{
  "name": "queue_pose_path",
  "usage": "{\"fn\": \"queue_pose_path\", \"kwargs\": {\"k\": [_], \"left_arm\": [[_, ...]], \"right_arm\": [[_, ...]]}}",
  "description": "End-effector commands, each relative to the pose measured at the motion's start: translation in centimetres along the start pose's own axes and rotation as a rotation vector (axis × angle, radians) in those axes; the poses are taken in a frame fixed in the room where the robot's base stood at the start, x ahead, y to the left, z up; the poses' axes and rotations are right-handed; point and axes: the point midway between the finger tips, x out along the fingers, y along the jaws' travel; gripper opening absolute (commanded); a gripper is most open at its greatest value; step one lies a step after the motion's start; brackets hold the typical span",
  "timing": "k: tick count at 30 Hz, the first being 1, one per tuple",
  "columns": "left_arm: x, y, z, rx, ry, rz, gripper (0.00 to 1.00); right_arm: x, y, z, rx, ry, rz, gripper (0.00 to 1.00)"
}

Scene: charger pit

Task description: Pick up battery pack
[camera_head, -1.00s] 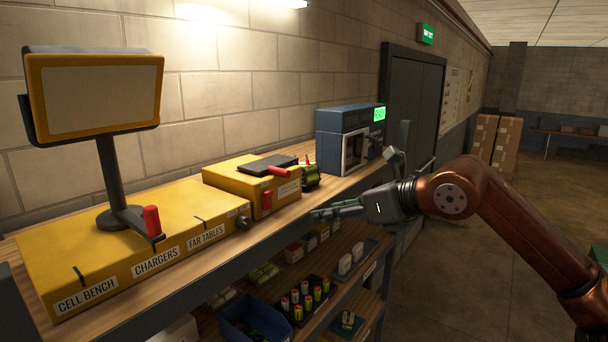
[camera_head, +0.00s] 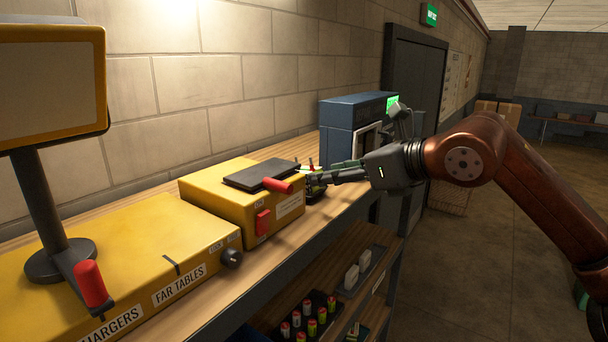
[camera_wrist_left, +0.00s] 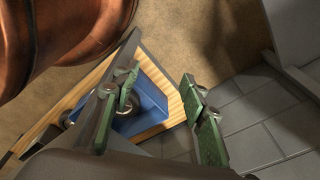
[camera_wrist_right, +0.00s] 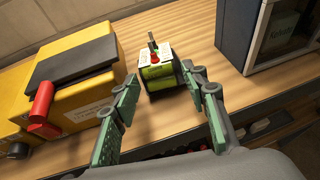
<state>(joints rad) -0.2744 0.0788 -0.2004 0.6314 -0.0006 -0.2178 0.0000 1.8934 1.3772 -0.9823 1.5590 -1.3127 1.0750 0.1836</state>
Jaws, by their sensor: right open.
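The battery pack (camera_wrist_right: 160,74) is a small block of green cells with a pale top, a red spot and a dark upright piece. In the right wrist view it stands on the wooden bench, just beyond and between my right fingertips. My right gripper (camera_wrist_right: 156,92) is open and empty. In the head view the right gripper (camera_head: 322,173) reaches in from the right and largely hides the battery pack (camera_head: 316,190). My left gripper (camera_wrist_left: 161,88) shows in the left wrist view with fingers apart and nothing between them. It is not in the head view.
A yellow box (camera_head: 222,200) with a dark lid and red handle stands left of the pack. A blue machine (camera_head: 345,125) stands behind it to the right. The wooden bench (camera_wrist_right: 180,30) is bare around the pack. Shelves below hold several cells (camera_head: 308,315).

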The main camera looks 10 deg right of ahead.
Motion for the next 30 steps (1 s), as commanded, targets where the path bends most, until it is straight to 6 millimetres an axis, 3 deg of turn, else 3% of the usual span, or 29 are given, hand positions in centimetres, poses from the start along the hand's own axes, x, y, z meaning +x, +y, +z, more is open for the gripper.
{"fn": "queue_pose_path", "kwargs": {"k": [6,12,16,23,30], "left_arm": [[-0.8,0.3,3.5,-0.008,-0.044,0.003,0.40],[-1.6,0.5,5.3,-0.013,-0.067,0.004,0.40],[-2.2,0.4,4.5,-0.011,-0.058,0.003,0.40],[-2.7,0.1,1.2,-0.005,-0.017,0.001,0.40],[-2.6,0.1,1.9,-0.006,-0.025,0.001,0.40]], "right_arm": [[1.5,0.1,0.1,0.000,0.003,0.002,0.41],[3.5,0.1,0.1,0.001,0.002,0.003,0.41],[5.4,0.0,0.1,0.000,0.003,0.001,0.41],[7.7,-0.1,0.1,0.000,0.001,-0.001,0.41],[7.9,0.0,-0.1,0.000,0.000,0.000,0.40]]}}
